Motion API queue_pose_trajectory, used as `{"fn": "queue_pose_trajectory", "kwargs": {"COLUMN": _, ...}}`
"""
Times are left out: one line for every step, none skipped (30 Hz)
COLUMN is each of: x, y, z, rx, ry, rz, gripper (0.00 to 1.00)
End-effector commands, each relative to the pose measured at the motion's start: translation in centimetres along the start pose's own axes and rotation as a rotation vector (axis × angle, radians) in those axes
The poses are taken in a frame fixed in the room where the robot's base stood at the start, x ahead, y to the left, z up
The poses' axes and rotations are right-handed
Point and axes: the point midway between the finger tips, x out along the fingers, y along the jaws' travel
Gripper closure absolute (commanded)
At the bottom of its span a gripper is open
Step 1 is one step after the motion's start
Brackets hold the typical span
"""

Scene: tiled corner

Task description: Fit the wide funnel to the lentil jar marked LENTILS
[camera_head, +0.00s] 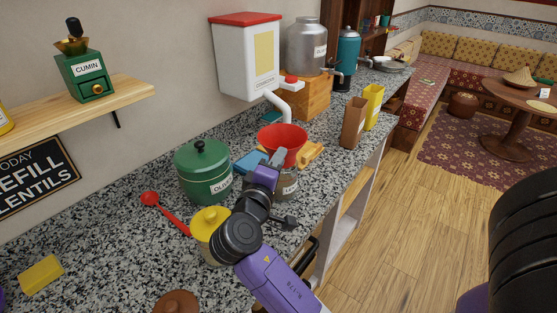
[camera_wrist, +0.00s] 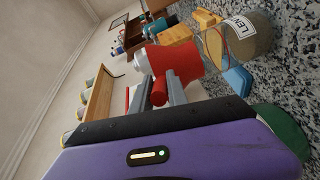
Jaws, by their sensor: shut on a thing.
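The red wide funnel (camera_head: 283,139) is in the air over the counter; in the wrist view it also shows as a red bowl (camera_wrist: 177,63). My gripper (camera_head: 274,160) is shut on a red part at the funnel's near side, seen between the fingers in the wrist view (camera_wrist: 160,84). The lentil jar (camera_head: 289,186) stands below the funnel, mostly hidden by my gripper in the head view. In the wrist view the jar (camera_wrist: 250,40) shows clear glass and a label reading "LEN". Its mouth is close to the funnel's lower end; I cannot tell whether they touch.
A white pipe (camera_head: 281,105) ends just above the funnel, below a red-lidded white dispenser (camera_head: 246,57). A green lidded pot (camera_head: 203,170) and yellow lidded jar (camera_head: 210,222) stand left. A red ladle (camera_head: 165,212) lies beside them. Brown (camera_head: 354,122) and yellow (camera_head: 373,107) boxes stand right.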

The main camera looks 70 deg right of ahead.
Motion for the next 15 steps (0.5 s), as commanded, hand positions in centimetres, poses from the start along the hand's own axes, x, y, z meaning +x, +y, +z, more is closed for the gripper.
{"fn": "queue_pose_trajectory", "kwargs": {"x": 0.00, "y": 0.06, "z": -0.01, "rx": 0.000, "ry": 0.000, "rz": 0.001, "gripper": 1.00}}
{"fn": "queue_pose_trajectory", "kwargs": {"x": 0.00, "y": 0.04, "z": -0.01, "rx": 0.000, "ry": 0.000, "rz": 0.001, "gripper": 1.00}}
{"fn": "queue_pose_trajectory", "kwargs": {"x": 0.00, "y": 0.03, "z": -0.01, "rx": 0.000, "ry": 0.000, "rz": 0.001, "gripper": 1.00}}
{"fn": "queue_pose_trajectory", "kwargs": {"x": 0.00, "y": 0.03, "z": -0.01, "rx": 0.000, "ry": 0.000, "rz": 0.001, "gripper": 1.00}}
{"fn": "queue_pose_trajectory", "kwargs": {"x": 0.00, "y": 0.03, "z": -0.01, "rx": 0.000, "ry": 0.000, "rz": 0.001, "gripper": 1.00}}
{"fn": "queue_pose_trajectory", "kwargs": {"x": 0.00, "y": 0.03, "z": 0.00, "rx": 0.000, "ry": 0.000, "rz": 0.001, "gripper": 1.00}}
{"fn": "queue_pose_trajectory", "kwargs": {"x": 0.00, "y": 0.02, "z": 0.00, "rx": 0.000, "ry": 0.000, "rz": 0.001, "gripper": 1.00}}
{"fn": "queue_pose_trajectory", "kwargs": {"x": 0.00, "y": 0.00, "z": 0.00, "rx": 0.000, "ry": 0.000, "rz": 0.001, "gripper": 1.00}}
{"fn": "queue_pose_trajectory", "kwargs": {"x": 0.00, "y": -0.03, "z": 0.01, "rx": 0.000, "ry": 0.000, "rz": 0.001, "gripper": 1.00}}
{"fn": "queue_pose_trajectory", "kwargs": {"x": 0.00, "y": -0.07, "z": 0.02, "rx": 0.000, "ry": 0.000, "rz": 0.001, "gripper": 1.00}}
{"fn": "queue_pose_trajectory", "kwargs": {"x": 0.00, "y": -0.12, "z": 0.03, "rx": 0.000, "ry": 0.000, "rz": 0.001, "gripper": 1.00}}
{"fn": "queue_pose_trajectory", "kwargs": {"x": 0.01, "y": -0.20, "z": 0.04, "rx": 0.000, "ry": 0.000, "rz": 0.001, "gripper": 1.00}}
{"fn": "queue_pose_trajectory", "kwargs": {"x": 0.01, "y": -0.27, "z": 0.05, "rx": 0.000, "ry": 0.000, "rz": 0.001, "gripper": 1.00}}
{"fn": "queue_pose_trajectory", "kwargs": {"x": 0.01, "y": -0.34, "z": 0.07, "rx": 0.000, "ry": 0.000, "rz": 0.001, "gripper": 1.00}}
{"fn": "queue_pose_trajectory", "kwargs": {"x": 0.02, "y": -0.43, "z": 0.09, "rx": 0.000, "ry": 0.000, "rz": 0.001, "gripper": 1.00}}
